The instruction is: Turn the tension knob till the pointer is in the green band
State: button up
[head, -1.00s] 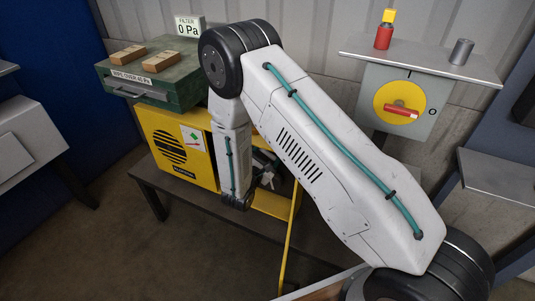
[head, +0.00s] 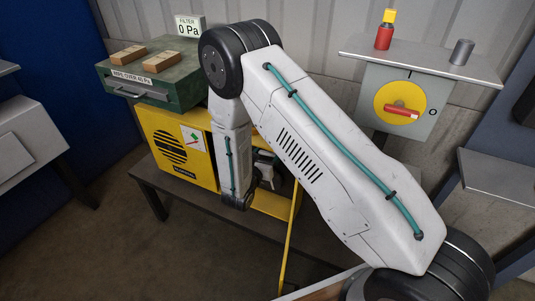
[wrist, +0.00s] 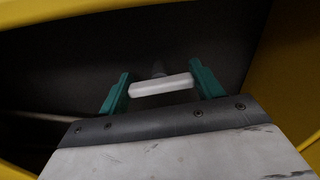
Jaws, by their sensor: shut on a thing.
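The tension knob (wrist: 160,86) shows in the wrist view as a pale bar on a dark stem, inside a dark opening with yellow edges. My gripper (wrist: 161,79) has its teal fingers at the two ends of the bar and is shut on it. In the head view my gripper is mostly hidden behind my arm, at the open side of the yellow machine (head: 165,150). A small white panel (head: 193,139) with green and red marks is on the machine's front. Its pointer is too small to read against the green. The knob is hidden in the head view.
A grey wall box (head: 378,80) at right has a yellow disc with a red handle. Yellow walls surround my gripper closely.

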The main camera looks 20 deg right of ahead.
dwell(0.3)
jog(key=o, duration=1)
jog(key=shift+v, duration=3.95)
jog(key=shift+r, duration=0.1)
